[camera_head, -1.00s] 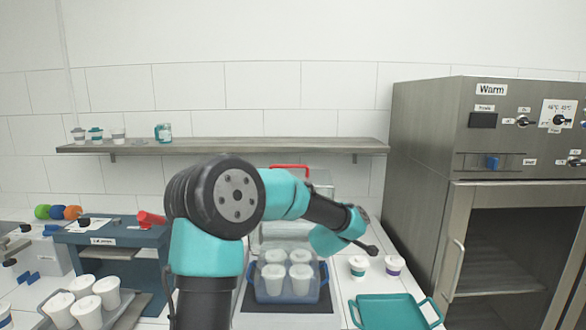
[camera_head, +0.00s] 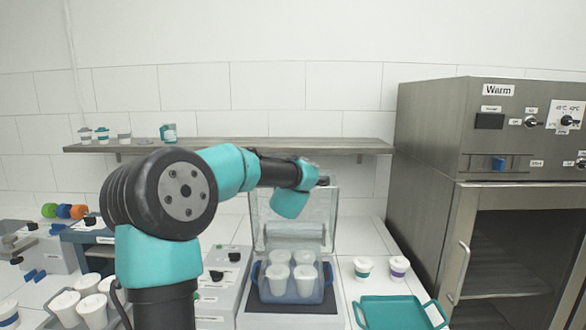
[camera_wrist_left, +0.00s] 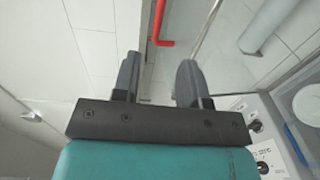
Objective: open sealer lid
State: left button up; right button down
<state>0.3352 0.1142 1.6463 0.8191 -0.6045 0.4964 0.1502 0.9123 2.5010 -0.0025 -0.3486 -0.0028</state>
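The sealer's clear lid (camera_head: 262,225) stands raised and upright behind the blue tray (camera_head: 290,295) of white cups. Its red handle (camera_wrist_left: 158,18) shows in the left wrist view, ahead of and roughly in line with the gap between my fingers. In the head view the handle is hidden behind my arm. My left gripper (camera_wrist_left: 158,60) is open, with two dark fingers apart and nothing held between them. In the head view my left wrist is in front of the lid's top edge, and its fingers cannot be made out. My right gripper is out of view.
A teal tray (camera_head: 392,314) lies at front right, with two banded cups (camera_head: 362,267) behind it. A steel warming cabinet (camera_head: 490,140) fills the right. A shelf (camera_head: 240,146) runs behind. A grey control box (camera_head: 222,280) stands left of the sealer.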

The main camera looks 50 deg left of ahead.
pick_arm(q)
jog(key=x, duration=1.6)
jog(key=shift+f, duration=0.1)
jog(key=shift+c, duration=0.5)
grip_shut()
